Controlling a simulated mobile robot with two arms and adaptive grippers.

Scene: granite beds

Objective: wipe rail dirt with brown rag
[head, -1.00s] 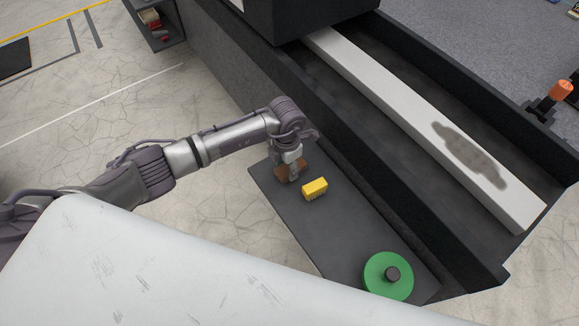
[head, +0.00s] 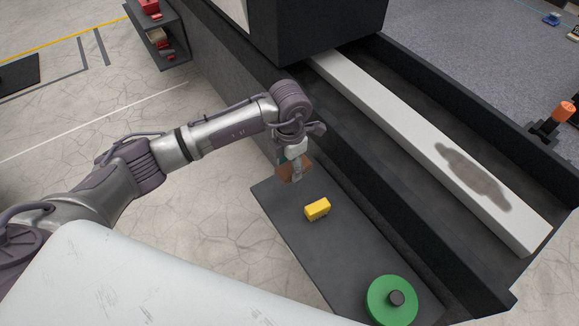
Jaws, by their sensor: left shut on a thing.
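The brown rag (head: 287,172) is in my left gripper (head: 295,173), which is shut on it, above the far end of the dark shelf. The gripper hides part of the rag. The white rail (head: 400,122) runs along the dark granite bed, to the right of the gripper and apart from it. A grey-brown dirt patch (head: 474,176) lies on the near part of the rail's top. My right gripper is not in view.
The dark shelf (head: 340,250) carries a yellow block (head: 317,209) and a green disc with a dark knob (head: 385,303). A dark wall of the bed (head: 400,215) stands between shelf and rail. A large dark block (head: 310,25) covers the rail's far end. An orange-topped item (head: 564,111) stands at right.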

